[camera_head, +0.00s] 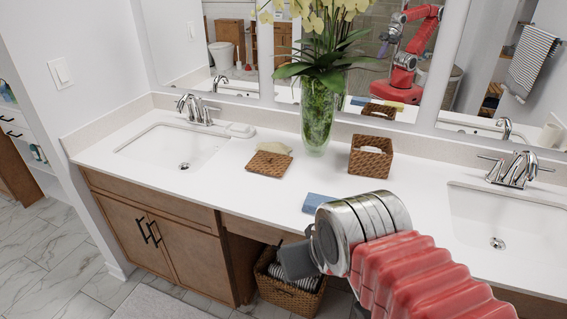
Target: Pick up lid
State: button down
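A flat square brown woven piece (269,164), which looks like the lid, lies on the white counter left of the vase. A pale cream item (275,148) lies at its back edge, and I cannot tell if they touch. A square brown woven box (371,157) stands to the right of the vase; its top looks open. My gripper (298,261) is at the counter's front edge, to the front and right of the woven piece and apart from it. One dark grey finger shows; the rest is hidden behind my wrist, so its opening cannot be told.
A tall glass vase with orchids (318,117) stands behind, between the woven piece and box. A blue block (318,203) lies just behind my wrist. Sinks lie left (174,147) and right (507,219). A basket (289,291) sits under the counter (229,181). The counter's left-centre is clear.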

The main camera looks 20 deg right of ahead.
aim_at(269, 163)
jog(key=u, duration=0.3)
jog(key=i, duration=1.25)
jog(key=u, duration=0.5)
